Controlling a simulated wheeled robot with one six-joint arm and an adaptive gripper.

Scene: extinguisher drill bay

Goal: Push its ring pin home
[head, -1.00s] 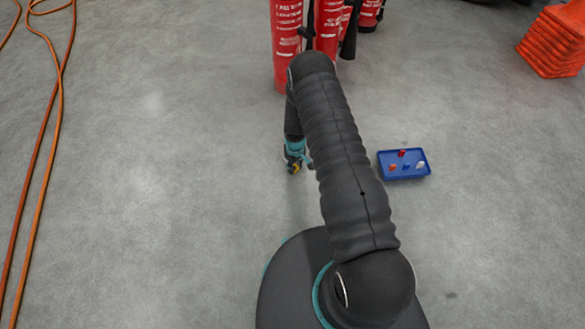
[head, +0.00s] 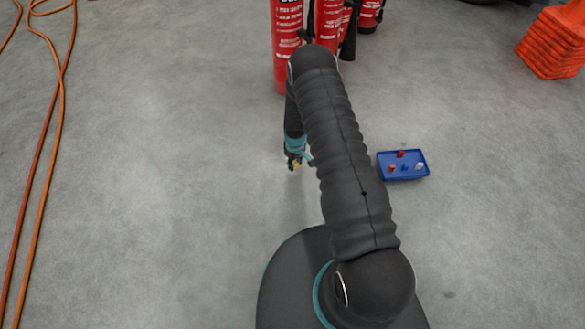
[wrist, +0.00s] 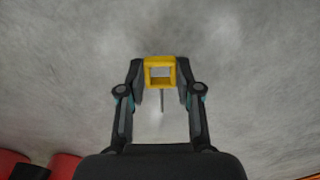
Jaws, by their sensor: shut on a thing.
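In the wrist view my gripper (wrist: 160,90) is shut on a yellow square ring pin (wrist: 160,61). The pin's square head sits between the fingertips and a thin grey shank (wrist: 161,101) extends from it. In the head view my gripper (head: 294,163) hangs over bare floor, in front of the red extinguishers, with a bit of yellow at its tip. The nearest red extinguisher (head: 288,60) stands upright at the top, apart from the gripper. Its valve top and pin hole are out of view.
More red extinguishers (head: 328,28) stand close behind, partly hidden by my arm. A blue tray (head: 403,176) with several small coloured pieces lies on the floor to the right. Orange hoses (head: 62,100) run along the left, and an orange stack (head: 555,42) stands top right.

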